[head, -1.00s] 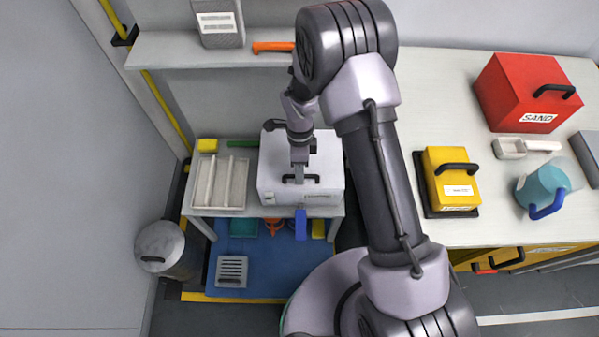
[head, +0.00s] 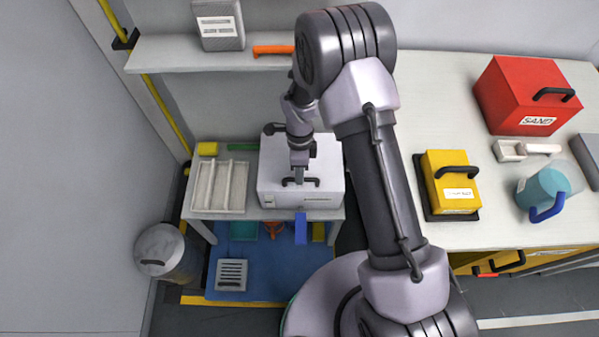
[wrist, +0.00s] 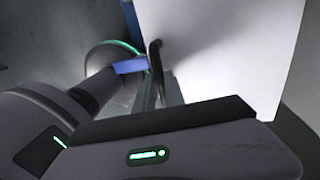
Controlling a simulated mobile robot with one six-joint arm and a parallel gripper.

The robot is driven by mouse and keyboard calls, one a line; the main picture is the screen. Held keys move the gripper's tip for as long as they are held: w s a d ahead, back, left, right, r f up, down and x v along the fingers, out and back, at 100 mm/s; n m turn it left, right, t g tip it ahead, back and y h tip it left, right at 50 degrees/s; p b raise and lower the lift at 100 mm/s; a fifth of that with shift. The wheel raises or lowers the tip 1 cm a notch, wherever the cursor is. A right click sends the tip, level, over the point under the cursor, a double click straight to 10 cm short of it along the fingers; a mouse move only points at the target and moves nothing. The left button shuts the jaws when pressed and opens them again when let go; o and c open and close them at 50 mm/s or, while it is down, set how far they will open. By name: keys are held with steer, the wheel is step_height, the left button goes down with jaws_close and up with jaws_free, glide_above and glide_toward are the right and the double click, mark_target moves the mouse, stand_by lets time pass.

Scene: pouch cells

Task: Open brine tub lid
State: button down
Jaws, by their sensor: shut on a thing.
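The brine tub, as I take it, is a white box (head: 326,195) on the low bench, with small labels on its front. Its flat white lid (head: 328,160) carries a black bar handle (head: 313,182) near the front edge. My gripper (head: 299,179) reaches down from above and is shut on that handle. I see no clear gap between lid and box. In the wrist view the lid is a large white surface (wrist: 225,50), with the dark handle (wrist: 155,60) at its left edge. My fingertips are mostly hidden there.
A divided tray (head: 220,187) stands left of the tub. A blue piece (head: 301,230) shows at the bench's front edge. A grey lidded bin (head: 165,255) stands at left. The shelf (head: 190,52) is behind; the right worktop (head: 440,100) holds yellow and red boxes.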

stand_by(0.9)
steer(key=w+r+p, duration=0.3)
steer(key=r, duration=0.4)
steer(key=shift+w+p, duration=0.35)
steer(key=c, duration=1.7)
jaws_free()
steer(key=o, duration=0.3)
steer(key=shift+w+d+f, duration=0.1)
steer(key=shift+w+f, duration=0.15)
steer(key=shift+w, duration=0.1)
steer(key=shift+s+r, duration=0.1)
steer(key=shift+s, duration=0.1)
step_height(320, 180, up, 7)
steer(key=w+p, duration=0.1)
steer(key=p, duration=0.1)
steer(key=shift+w+r+p, duration=0.15)
steer(key=shift+p, duration=0.25)
